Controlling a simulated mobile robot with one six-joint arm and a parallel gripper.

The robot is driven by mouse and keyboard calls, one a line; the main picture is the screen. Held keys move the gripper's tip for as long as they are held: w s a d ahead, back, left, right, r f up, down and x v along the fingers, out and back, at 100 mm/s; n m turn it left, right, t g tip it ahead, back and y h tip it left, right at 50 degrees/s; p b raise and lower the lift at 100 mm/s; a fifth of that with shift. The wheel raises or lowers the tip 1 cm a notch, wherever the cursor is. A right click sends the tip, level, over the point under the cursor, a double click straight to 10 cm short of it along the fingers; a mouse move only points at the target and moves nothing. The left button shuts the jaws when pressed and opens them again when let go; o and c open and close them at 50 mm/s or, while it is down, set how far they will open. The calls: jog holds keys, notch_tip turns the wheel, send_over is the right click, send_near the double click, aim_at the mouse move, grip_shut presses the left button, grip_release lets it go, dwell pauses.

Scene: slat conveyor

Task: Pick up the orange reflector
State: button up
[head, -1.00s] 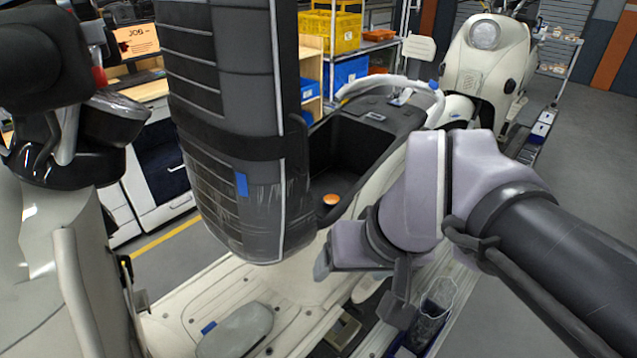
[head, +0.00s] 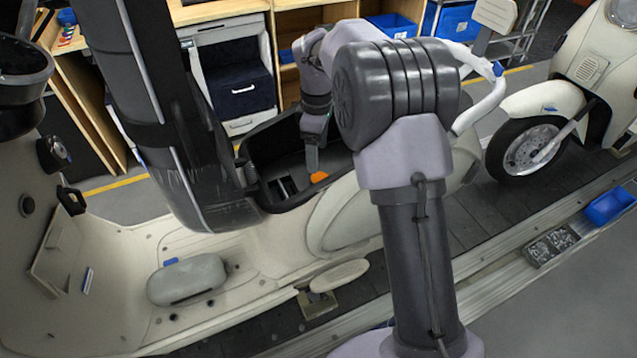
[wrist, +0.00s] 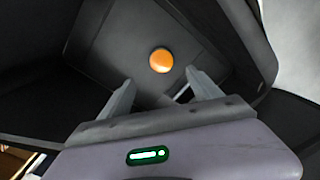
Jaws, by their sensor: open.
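The orange reflector (wrist: 161,60) is a small round disc lying on the dark floor of the scooter's open storage compartment. In the head view the reflector (head: 319,177) shows just right of my gripper's lower end. My gripper (wrist: 158,88) is open and empty, with its two fingers apart. In the wrist view the reflector lies beyond the fingertips, roughly centred between them and apart from both. In the head view my gripper (head: 312,165) points down into the compartment, and its fingers are partly hidden.
The dark compartment walls (head: 262,150) surround the gripper closely. The raised dark seat (head: 165,130) stands at left. A white curved grab rail (head: 490,95) is at right. A second scooter (head: 545,130) stands farther right on the conveyor. A blue bin (head: 608,206) lies along the conveyor edge.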

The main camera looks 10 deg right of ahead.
aim_at(320, 175)
jog(key=f+b, duration=0.1)
jog(key=f, duration=0.1)
jog(key=f+b, duration=0.1)
jog(key=f, duration=0.2)
jog(key=f+b, duration=0.1)
jog(key=f, duration=0.2)
jog(key=shift+s+d+f, duration=0.2)
jog(key=shift+s+f, duration=0.05)
jog(key=shift+s, duration=0.1)
jog(key=shift+r, duration=0.15)
jog(key=shift+c, duration=0.8)
jog(key=c, duration=1.3)
jog(key=shift+o, duration=0.2)
notch_tip(320, 175, up, 10)
jog(key=p, duration=0.3)
jog(key=shift+p, duration=0.4)
